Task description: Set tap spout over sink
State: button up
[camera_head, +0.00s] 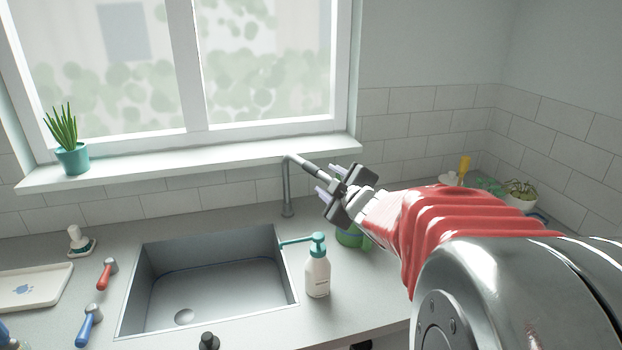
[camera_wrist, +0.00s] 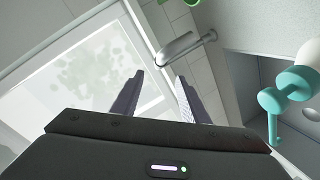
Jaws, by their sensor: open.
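The grey metal tap (camera_head: 288,188) stands on the counter behind the sink's back right corner. Its spout (camera_head: 305,165) reaches to the right, toward my gripper and away from the basin. The sink (camera_head: 205,285) is a grey rectangular basin left of my gripper. My gripper (camera_head: 328,181) is open and empty beside the spout's free end. In the wrist view the spout (camera_wrist: 182,46) lies just beyond my two fingertips (camera_wrist: 160,76), its free end lined up between them. I see no contact, and the exact gap is hard to tell.
A white soap bottle (camera_head: 317,273) with a teal pump stands right of the sink. A green container (camera_head: 348,238) is partly hidden beneath my gripper. Red (camera_head: 107,273) and blue (camera_head: 89,325) handled items lie left of the sink. The windowsill (camera_head: 215,160) runs behind the tap.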

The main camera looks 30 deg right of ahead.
jog(key=shift+c, duration=0.5)
jog(key=shift+d, duration=0.1)
jog(key=shift+c, duration=0.7)
jog(key=shift+w+d+r+m+t, duration=0.3)
jog(key=shift+w+d+m, duration=0.1)
jog(key=shift+m, duration=0.1)
jog(key=c, duration=0.3)
jog(key=w+d+r+m+y, duration=0.1)
jog(key=m, duration=0.1)
jog(key=w+d+r+m+t, duration=0.1)
jog(key=d+m, duration=0.1)
jog(key=shift+w+d+r+y, duration=0.2)
jog(key=shift+y, duration=0.2)
grip_shut()
jog(key=s+d+f+m+y, duration=0.1)
jog(key=d+m+y, duration=0.5)
jog(key=m, duration=0.6)
jog(key=shift+s+d+f+g+y, duration=0.3)
jog(key=shift+s+d, duration=0.15)
jog(key=shift+d, duration=0.75)
